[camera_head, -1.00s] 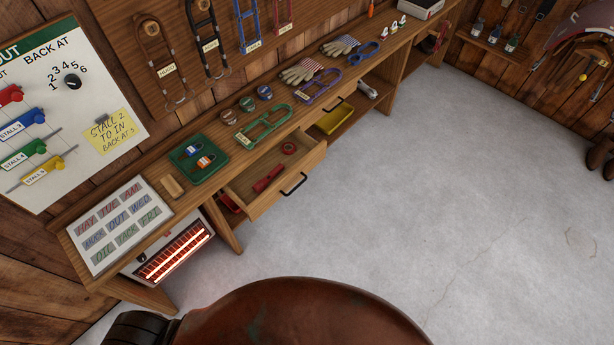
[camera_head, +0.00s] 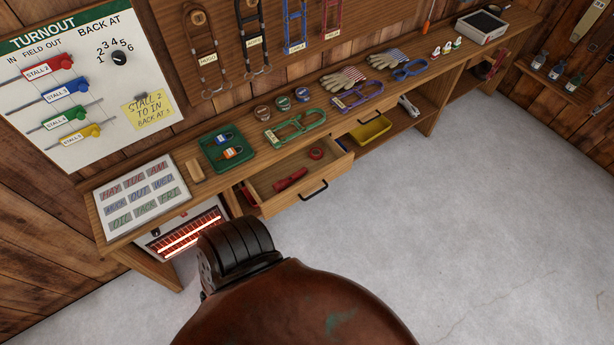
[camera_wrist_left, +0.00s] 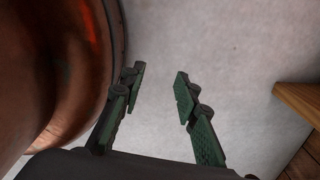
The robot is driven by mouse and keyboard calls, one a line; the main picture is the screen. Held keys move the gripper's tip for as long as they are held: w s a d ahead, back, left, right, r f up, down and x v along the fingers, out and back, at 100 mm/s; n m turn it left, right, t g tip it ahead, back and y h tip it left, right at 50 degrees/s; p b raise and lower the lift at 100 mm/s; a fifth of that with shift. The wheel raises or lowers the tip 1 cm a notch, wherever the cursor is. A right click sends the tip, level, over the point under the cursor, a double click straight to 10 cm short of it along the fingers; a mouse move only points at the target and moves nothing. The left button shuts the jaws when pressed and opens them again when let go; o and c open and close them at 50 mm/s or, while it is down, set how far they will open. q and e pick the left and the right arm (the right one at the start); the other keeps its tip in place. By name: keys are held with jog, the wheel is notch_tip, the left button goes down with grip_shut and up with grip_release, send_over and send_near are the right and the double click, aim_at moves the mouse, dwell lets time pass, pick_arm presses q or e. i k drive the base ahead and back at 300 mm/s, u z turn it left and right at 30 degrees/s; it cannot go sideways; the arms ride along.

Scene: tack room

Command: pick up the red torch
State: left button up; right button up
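The red torch (camera_head: 290,180) lies in an open wooden drawer (camera_head: 263,205) under the long bench, beside a red roll of tape (camera_head: 316,153). My left gripper (camera_wrist_left: 158,85) shows in the left wrist view with its two fingers apart and nothing between them. Pale floor is behind the fingers, and the torch is not in that view. Neither gripper shows in the head view. My right gripper is not in any view.
A glowing heater (camera_head: 185,235) stands under the bench. The bench (camera_head: 230,185) holds a green tray (camera_head: 206,153), gloves and halters. The floor (camera_head: 460,200) at the right is clear.

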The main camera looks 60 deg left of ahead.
aim_at(279, 185)
jog(key=i, duration=0.7)
jog(key=u, duration=2.3)
